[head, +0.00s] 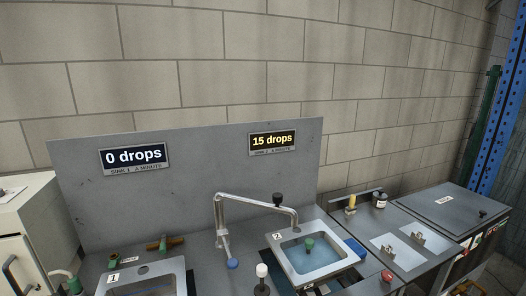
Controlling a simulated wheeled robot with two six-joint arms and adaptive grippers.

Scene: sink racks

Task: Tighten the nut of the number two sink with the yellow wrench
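The number two sink (333,266) is a square basin with a "2" label at its rear left corner. It holds bluish water and a green plug-like piece (309,243). A sign (272,142) above it reads "15 drops", sink 2, a minute. The sink's nut cannot be made out; the space under the basin is hidden. A small upright yellow object (351,202) stands on the counter to the right; I cannot tell whether it is the yellow wrench. Neither of my grippers shows in the head view.
A chrome faucet (256,199) arches towards sink two. Sink one (150,268) is at the lower left, under a "0 drops" sign (134,157). A blue block (355,247) and a red button (387,275) are right of sink two. A lidded grey box (450,208) stands further right.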

